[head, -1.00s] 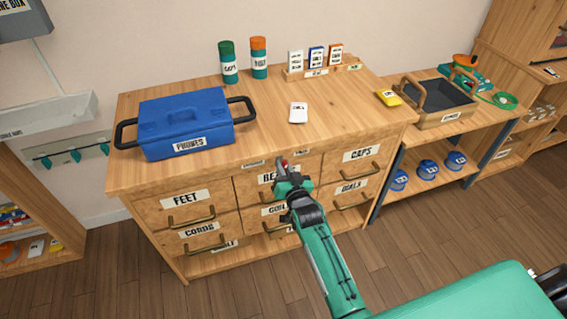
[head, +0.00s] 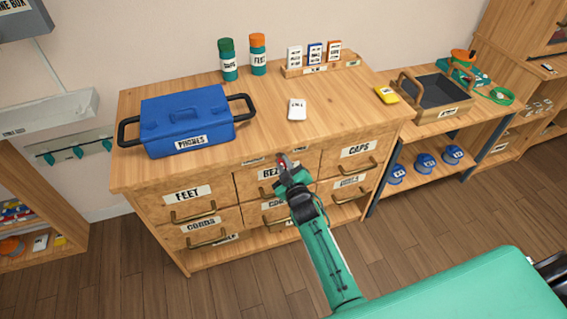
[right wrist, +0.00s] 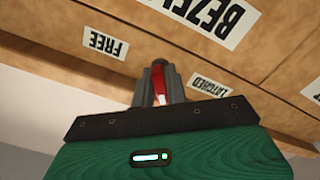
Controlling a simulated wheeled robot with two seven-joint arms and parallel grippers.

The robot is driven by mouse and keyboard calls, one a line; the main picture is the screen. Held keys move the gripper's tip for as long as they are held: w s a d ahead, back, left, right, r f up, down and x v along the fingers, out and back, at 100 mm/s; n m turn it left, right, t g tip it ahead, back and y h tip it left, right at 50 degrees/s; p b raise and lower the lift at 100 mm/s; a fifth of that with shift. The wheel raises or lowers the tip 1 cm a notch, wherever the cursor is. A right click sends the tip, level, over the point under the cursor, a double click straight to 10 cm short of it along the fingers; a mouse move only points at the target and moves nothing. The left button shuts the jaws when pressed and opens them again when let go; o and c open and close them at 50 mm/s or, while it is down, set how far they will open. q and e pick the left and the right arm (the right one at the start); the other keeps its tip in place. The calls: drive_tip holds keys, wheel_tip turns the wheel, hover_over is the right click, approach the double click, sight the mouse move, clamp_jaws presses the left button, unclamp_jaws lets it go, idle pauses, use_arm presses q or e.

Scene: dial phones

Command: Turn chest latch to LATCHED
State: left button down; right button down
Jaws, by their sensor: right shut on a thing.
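The chest (head: 200,172) is a wooden drawer cabinet with labelled drawers. Its red latch handle (right wrist: 159,82) shows between the fingers in the right wrist view. My right gripper (right wrist: 161,86) is shut on this handle, at the upper front edge of the chest. It also shows in the head view (head: 284,165), above the middle drawers. A FREE label (right wrist: 106,43) lies left of the handle in the wrist view, and a LATCHED label (right wrist: 210,86) lies right of it. The fingers hide part of the handle and its pivot. My left gripper is out of view.
On the chest top stand a blue PHONES box (head: 187,122), two bottles, a white card (head: 297,109) and a small card rack (head: 320,66). A yellow item (head: 386,95) lies near the right edge. A lower bench (head: 470,112) stands to the right.

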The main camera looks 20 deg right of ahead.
drive_tip(key=shift+n, duration=0.9)
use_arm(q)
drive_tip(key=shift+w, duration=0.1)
use_arm(e)
drive_tip(key=c, duration=1.5)
unclamp_jaws()
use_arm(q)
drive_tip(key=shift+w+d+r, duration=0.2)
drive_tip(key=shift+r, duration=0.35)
use_arm(e)
drive_tip(key=shift+s+d, duration=0.2)
drive_tip(key=shift+s, duration=6.7)
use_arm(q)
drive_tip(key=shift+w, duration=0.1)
